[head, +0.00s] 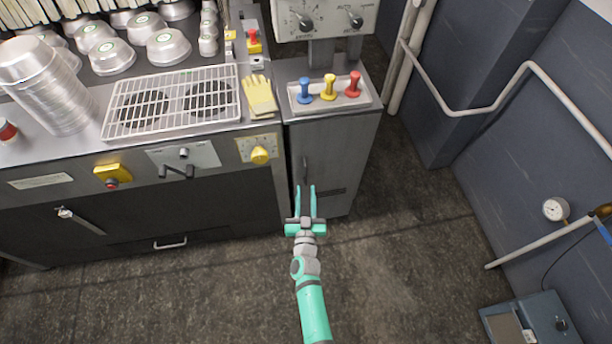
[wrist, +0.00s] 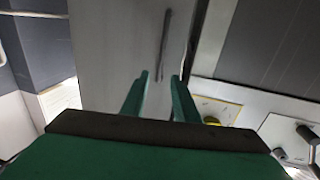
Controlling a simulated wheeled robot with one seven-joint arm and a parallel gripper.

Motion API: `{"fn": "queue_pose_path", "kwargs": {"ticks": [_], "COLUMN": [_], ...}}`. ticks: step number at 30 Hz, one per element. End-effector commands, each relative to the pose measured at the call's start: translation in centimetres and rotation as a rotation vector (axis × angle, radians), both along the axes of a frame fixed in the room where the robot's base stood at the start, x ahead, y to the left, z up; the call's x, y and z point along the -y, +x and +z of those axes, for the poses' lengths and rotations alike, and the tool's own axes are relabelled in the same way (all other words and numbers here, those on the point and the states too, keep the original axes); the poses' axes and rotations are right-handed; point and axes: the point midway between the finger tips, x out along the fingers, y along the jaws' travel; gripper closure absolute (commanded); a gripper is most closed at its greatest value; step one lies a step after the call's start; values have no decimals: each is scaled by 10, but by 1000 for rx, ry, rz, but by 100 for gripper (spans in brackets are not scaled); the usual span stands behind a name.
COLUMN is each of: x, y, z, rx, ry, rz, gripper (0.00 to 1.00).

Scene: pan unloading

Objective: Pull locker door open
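The locker (head: 334,150) is a narrow grey cabinet at the right end of the counter; its door (wrist: 115,45) fills the middle of the wrist view and looks closed. A thin dark vertical handle (head: 305,168) is on the door, and it also shows in the wrist view (wrist: 165,40). My green gripper (head: 305,189) is in front of the door, pointing at it. Its two fingers (wrist: 160,78) are apart, with nothing seen clamped between them. One end of the handle lines up with the gap between the fingertips; I cannot tell whether they touch it.
A tray (head: 310,108) with blue, yellow and red knobs sits on the locker. To the left are a counter with a wire rack (head: 172,100), yellow gloves (head: 259,95) and stacked pans (head: 45,85). A blue-grey box (head: 530,320) lies at lower right. The floor around my arm is clear.

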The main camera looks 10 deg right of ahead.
Motion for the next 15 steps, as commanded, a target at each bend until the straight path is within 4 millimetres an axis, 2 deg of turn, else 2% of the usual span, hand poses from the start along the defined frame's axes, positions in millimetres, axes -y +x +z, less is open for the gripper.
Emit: {"fn": "queue_pose_path", "kwargs": {"ticks": [6, 15], "x": [5, 12], "y": [34, 64], "z": [1, 0], "rx": [2, 1], "ry": [0, -2], "rz": [2, 2], "gripper": [72, 72]}}
